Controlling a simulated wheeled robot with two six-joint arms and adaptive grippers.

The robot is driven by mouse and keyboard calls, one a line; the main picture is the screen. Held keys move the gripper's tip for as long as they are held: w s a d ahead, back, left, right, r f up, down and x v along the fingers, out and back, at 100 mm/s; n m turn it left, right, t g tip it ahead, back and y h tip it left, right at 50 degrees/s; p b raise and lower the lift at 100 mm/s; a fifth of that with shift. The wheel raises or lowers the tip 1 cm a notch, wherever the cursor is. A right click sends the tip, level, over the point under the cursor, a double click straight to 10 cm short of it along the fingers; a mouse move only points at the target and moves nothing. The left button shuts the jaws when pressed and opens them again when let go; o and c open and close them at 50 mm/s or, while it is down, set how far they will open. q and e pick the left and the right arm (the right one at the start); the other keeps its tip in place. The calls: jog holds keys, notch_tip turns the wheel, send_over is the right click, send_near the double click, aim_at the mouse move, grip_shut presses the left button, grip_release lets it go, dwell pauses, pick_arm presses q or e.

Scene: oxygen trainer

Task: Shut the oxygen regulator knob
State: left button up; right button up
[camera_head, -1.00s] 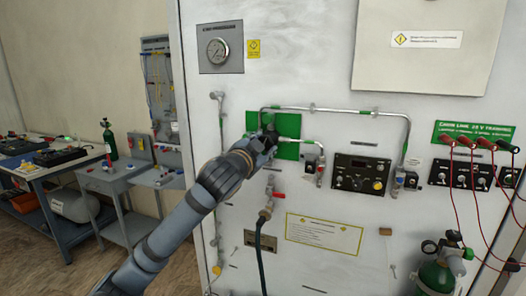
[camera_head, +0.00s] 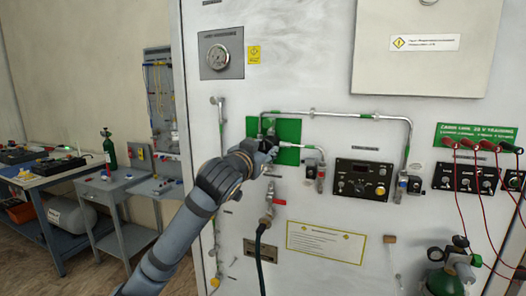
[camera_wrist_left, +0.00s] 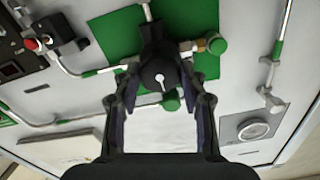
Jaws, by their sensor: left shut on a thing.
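The oxygen regulator knob (camera_wrist_left: 160,75) is a round black knob with a white pointer mark, in front of a green plate on the white panel. In the left wrist view it sits between the two fingers of my left gripper (camera_wrist_left: 160,98), which is shut on it. In the head view my left gripper (camera_head: 264,148) reaches the green plate (camera_head: 288,155) and mostly hides the knob. The pointer mark runs toward the lower part of the wrist picture. My right gripper is not in view.
Silver pipes (camera_head: 340,114) with green bands run above and beside the plate. A pressure gauge (camera_head: 218,57) is at upper left. A red-handled valve with a hose (camera_head: 262,245) hangs below. Red cables (camera_head: 460,190) and a green cylinder (camera_head: 444,282) are at right. Workbenches (camera_head: 80,178) stand at left.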

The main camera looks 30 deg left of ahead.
pick_arm(q)
jog(key=shift+f, duration=0.2)
jog(key=o, duration=1.2)
jog(key=shift+r, duration=0.1)
jog(key=shift+c, duration=0.2)
jog(key=shift+r, duration=0.1)
notch_tip(320, 180, up, 10)
